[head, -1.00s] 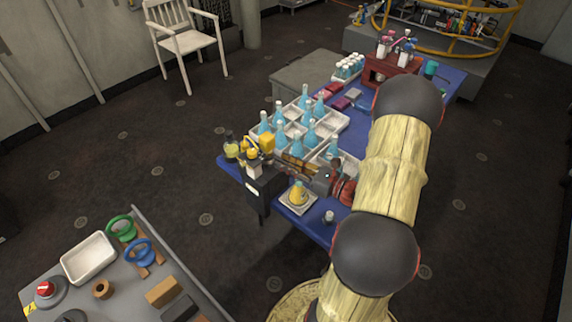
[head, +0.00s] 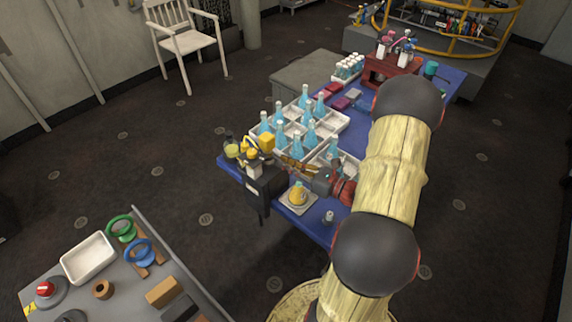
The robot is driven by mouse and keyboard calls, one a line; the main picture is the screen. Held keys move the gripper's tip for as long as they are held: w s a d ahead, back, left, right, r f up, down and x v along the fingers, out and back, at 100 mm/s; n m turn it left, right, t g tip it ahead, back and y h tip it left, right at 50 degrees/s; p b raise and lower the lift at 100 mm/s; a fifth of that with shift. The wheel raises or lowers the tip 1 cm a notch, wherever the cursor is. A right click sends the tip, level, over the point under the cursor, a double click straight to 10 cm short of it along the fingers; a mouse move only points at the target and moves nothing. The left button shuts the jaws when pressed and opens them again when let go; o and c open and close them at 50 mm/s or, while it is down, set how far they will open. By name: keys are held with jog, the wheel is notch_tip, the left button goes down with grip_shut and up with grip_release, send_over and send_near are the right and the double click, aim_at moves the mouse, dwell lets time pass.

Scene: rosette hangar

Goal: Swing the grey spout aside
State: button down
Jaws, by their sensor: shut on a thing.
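A dark box-shaped dispenser (head: 264,187) stands at the near left corner of the blue table (head: 316,222), with yellow and white parts on top. My gripper (head: 285,167) reaches in from the right, its fingers at the upper right of the dispenser. It is shut, apparently on the grey spout, which is too small and too covered by the fingers to make out clearly. A flask with yellow contents (head: 298,195) stands on a pale square pad (head: 299,207), just below the fingers and right of the dispenser.
White trays (head: 333,119) with several blue bottles lie close behind my gripper. A small bottle (head: 329,217) stands near the front edge. A red rack (head: 390,68) is at the far end. A grey bench (head: 150,300) with blue and green wheels is at lower left; floor lies between.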

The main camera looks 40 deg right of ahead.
jog(key=shift+d+y, duration=0.1)
jog(key=shift+y, duration=0.2)
jog(key=shift+w+d+n+g+y+p, duration=0.15)
jog(key=shift+d+n+g+y+p, duration=0.25)
jog(key=shift+n+y+p, duration=0.4)
jog(key=c, duration=2)
grip_release()
jog(key=v, duration=1.2)
jog(key=shift+f, duration=0.1)
jog(key=shift+c, duration=0.4)
